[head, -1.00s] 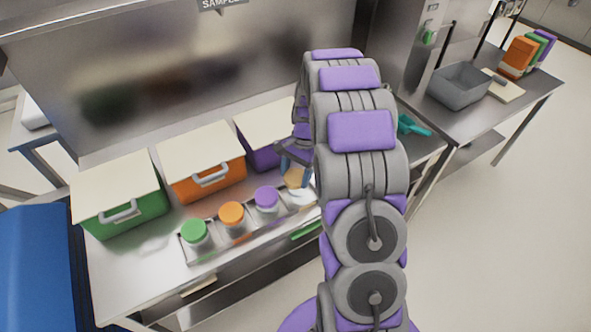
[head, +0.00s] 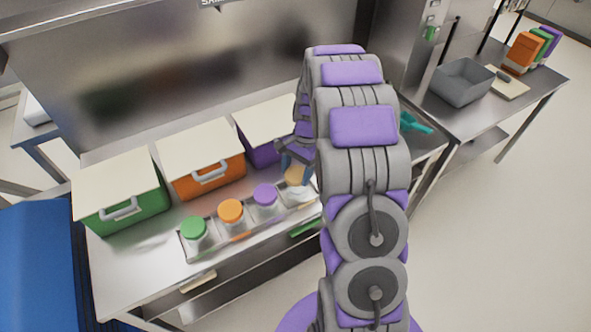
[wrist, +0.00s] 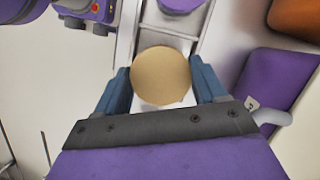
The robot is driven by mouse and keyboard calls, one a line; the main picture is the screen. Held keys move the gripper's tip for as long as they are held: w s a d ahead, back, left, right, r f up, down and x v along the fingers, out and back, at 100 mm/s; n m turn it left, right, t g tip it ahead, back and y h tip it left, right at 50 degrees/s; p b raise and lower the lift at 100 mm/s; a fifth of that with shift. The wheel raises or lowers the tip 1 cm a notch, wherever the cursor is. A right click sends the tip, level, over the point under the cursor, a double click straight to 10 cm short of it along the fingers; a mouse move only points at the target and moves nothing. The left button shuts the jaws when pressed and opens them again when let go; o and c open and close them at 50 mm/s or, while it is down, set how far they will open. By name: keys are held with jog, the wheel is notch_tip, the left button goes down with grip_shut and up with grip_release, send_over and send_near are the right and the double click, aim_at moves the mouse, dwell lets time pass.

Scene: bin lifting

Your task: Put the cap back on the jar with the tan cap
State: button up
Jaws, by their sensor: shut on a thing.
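The tan cap (wrist: 162,76) sits between the two blue fingers of my gripper (wrist: 163,88) in the wrist view, and the gripper is shut on it. In the head view the tan cap (head: 294,174) is at the top of the rightmost jar (head: 299,192) in the tray, partly hidden by my gripper (head: 290,158) and arm. The jar's body is clear and pale. Whether the cap is fully seated on the jar cannot be told.
The metal tray (head: 187,254) also holds jars with green (head: 194,228), orange (head: 230,210) and purple (head: 265,194) caps. Behind stand green (head: 130,212), orange (head: 208,178) and purple (head: 262,152) bins with pale lids. A grey bin (head: 462,88) stands on the right table.

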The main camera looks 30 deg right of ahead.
jog(key=shift+d, duration=0.15)
jog(key=shift+a, duration=0.55)
jog(key=shift+d, duration=0.1)
jog(key=shift+d+p, duration=0.35)
jog(key=shift+d, duration=0.45)
jog(key=shift+a, duration=0.15)
jog(key=shift+f, duration=0.1)
jog(key=shift+s+f, duration=0.1)
jog(key=shift+f, duration=0.4)
dwell(0.3)
